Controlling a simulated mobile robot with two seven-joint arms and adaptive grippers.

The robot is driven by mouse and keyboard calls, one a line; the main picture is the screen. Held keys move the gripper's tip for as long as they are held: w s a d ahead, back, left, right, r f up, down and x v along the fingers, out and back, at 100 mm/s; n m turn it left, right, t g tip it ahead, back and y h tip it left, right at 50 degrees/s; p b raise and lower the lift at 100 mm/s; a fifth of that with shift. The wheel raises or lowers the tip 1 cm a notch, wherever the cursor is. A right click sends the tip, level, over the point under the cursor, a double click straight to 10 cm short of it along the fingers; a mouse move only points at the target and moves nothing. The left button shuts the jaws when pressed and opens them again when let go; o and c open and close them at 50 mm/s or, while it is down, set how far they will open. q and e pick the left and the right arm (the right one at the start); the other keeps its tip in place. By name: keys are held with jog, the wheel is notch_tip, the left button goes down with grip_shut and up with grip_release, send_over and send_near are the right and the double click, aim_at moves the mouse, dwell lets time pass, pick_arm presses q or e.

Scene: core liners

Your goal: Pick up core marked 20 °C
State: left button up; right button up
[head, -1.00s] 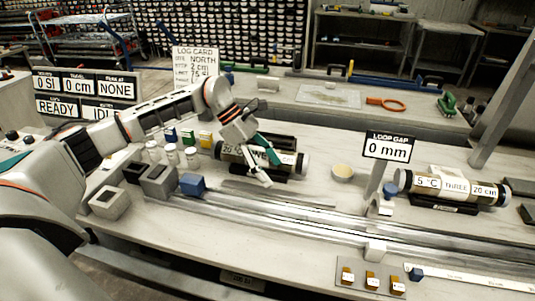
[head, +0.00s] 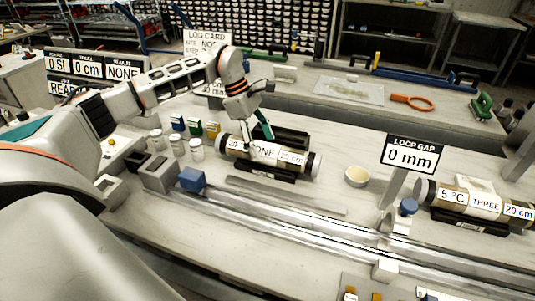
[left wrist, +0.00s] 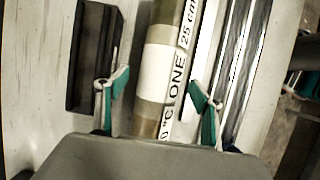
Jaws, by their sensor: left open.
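Core ONE (head: 290,159), a dark-ended cylinder with a white label reading 20 °C, ONE and 25 cm, lies in a black cradle on the bench. It also runs lengthwise up the left wrist view (left wrist: 161,62). My left gripper (head: 257,140) is open over this core. In the left wrist view its two teal-backed fingers (left wrist: 158,90) stand on either side of the core, with visible gaps. The fingers hide part of the label in the head view. Core THREE (head: 483,203), labelled 5 °C and 20 cm, lies in another cradle at the right. My right gripper is not in view.
An empty black cradle (head: 280,136) sits just behind core ONE. Metal rails (head: 300,226) run along the front. A LOOP GAP sign (head: 412,154) reading 0 mm stands right of centre. Small jars (head: 177,145) and a blue block (head: 192,180) stand left of the core.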

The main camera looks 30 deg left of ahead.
pick_arm(q)
jog(key=shift+x, duration=1.45)
grip_shut()
jog(key=shift+w+r, duration=0.1)
jog(key=shift+r, duration=0.15)
